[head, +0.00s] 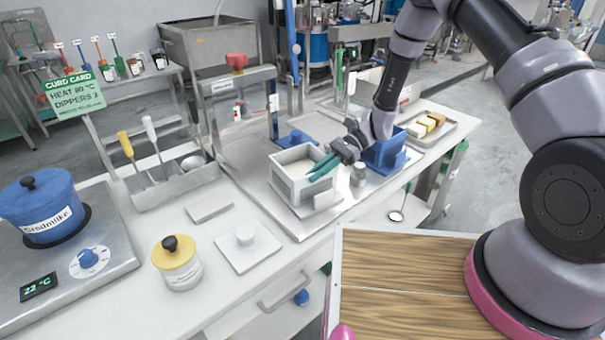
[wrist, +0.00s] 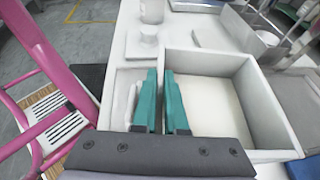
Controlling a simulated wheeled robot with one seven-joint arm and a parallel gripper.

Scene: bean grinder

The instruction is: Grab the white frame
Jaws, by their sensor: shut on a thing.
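The white frame (head: 287,188) is a box-like mould with upright walls on the metal work surface. It also shows in the wrist view (wrist: 278,112), with pale, flat white inside it. My gripper (head: 318,172) reaches in from the right at the frame's near right side. In the wrist view my gripper (wrist: 162,100) has its two green fingers close together, one on each side of the frame's left wall, shut on that wall. The fingers hide part of the wall. The frame appears to rest level, and I cannot see a gap under it.
A small metal jar (head: 358,176) and a blue container (head: 386,153) stand just right of the frame. A blue-based press (head: 297,139) is behind it.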

